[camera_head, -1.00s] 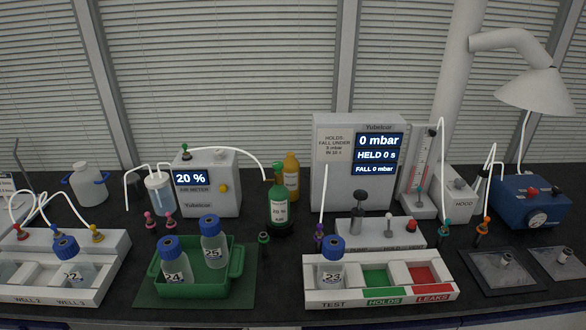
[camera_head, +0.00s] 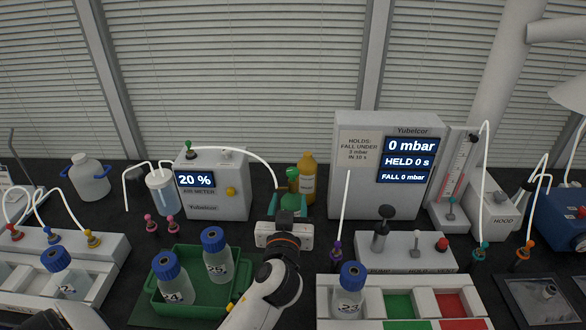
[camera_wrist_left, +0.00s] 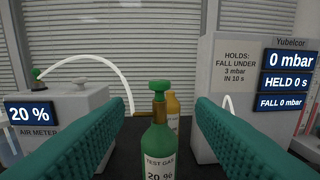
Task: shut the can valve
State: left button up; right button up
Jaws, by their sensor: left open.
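The green test gas can (camera_wrist_left: 158,155) stands upright on the bench, with its green valve knob (camera_wrist_left: 158,87) on a brass neck. In the head view the knob (camera_head: 293,173) shows just beyond my left gripper (camera_head: 288,199), which hides most of the can. My left gripper is open, its two teal fingers pointing towards the can. In the left wrist view the knob and neck appear in the gap between the fingers, touching neither; I cannot tell if the fingertips reach the can. My right gripper is not in view.
An orange bottle (camera_head: 308,178) stands right behind the can. The air meter (camera_head: 216,190) is to the left, with a white hose arching towards the can. The pressure box (camera_head: 370,200) is to the right. A green tray (camera_head: 238,262) with bottles lies in front on the left.

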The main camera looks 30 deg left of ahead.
aim_at(292, 175)
pick_arm(q)
jog(key=p+x, duration=0.2)
jog(key=x, duration=0.6)
jog(key=shift+w+a+r+p, duration=0.15)
jog(key=shift+w+a+p, duration=0.05)
jog(key=shift+w+p, duration=0.15)
jog(key=shift+w+a, duration=0.25)
jog(key=shift+w, duration=0.15)
jog(key=shift+w+a, duration=0.1)
jog(key=shift+w, duration=0.1)
jog(key=c, duration=0.9)
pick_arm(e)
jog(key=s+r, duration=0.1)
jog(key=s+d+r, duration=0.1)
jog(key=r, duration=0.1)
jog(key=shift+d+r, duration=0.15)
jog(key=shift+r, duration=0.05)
